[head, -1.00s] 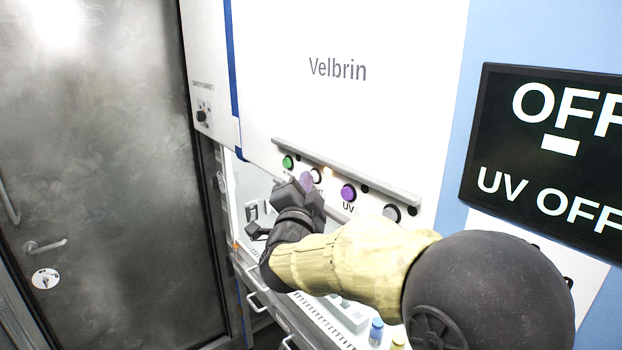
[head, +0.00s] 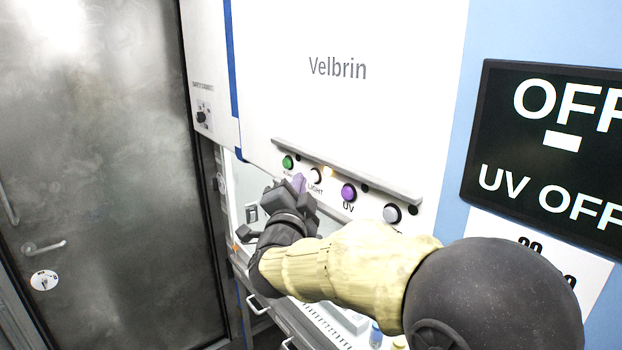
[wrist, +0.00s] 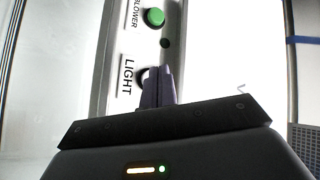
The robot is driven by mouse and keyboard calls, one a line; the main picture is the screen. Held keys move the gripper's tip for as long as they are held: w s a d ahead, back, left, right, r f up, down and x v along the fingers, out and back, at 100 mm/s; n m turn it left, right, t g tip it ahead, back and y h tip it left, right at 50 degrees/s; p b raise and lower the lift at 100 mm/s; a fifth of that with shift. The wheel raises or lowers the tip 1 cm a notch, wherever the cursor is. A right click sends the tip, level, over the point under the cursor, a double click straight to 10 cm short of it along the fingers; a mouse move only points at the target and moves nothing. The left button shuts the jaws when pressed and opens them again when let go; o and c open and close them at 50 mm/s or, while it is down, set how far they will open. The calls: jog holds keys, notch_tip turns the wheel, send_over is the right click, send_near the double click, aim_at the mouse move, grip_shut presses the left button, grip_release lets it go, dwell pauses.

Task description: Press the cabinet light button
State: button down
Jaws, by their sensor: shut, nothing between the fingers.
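The LIGHT button (head: 316,176) is a round pale button with a dark rim on the white cabinet panel, with its label "LIGHT" below it. In the wrist view the label LIGHT (wrist: 128,77) is clear, and the button is mostly hidden behind my fingers. My gripper (head: 299,183) is shut and empty, its purple-grey fingertips just left of the button in the head view. In the wrist view the shut fingers (wrist: 158,86) overlap the button's place. I cannot tell whether they touch it.
A green BLOWER button (head: 288,162) is to the left, and a purple UV button (head: 348,192) and a grey button (head: 391,214) are to the right. A ledge (head: 350,170) runs above the row. A dark display (head: 550,145) reads OFF and UV OFF.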

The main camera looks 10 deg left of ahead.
jog(key=s+a+b, duration=0.1)
jog(key=s+a, duration=0.2)
jog(key=shift+s+a, duration=0.1)
jog(key=shift+s, duration=0.3)
dwell(0.3)
dwell(0.5)
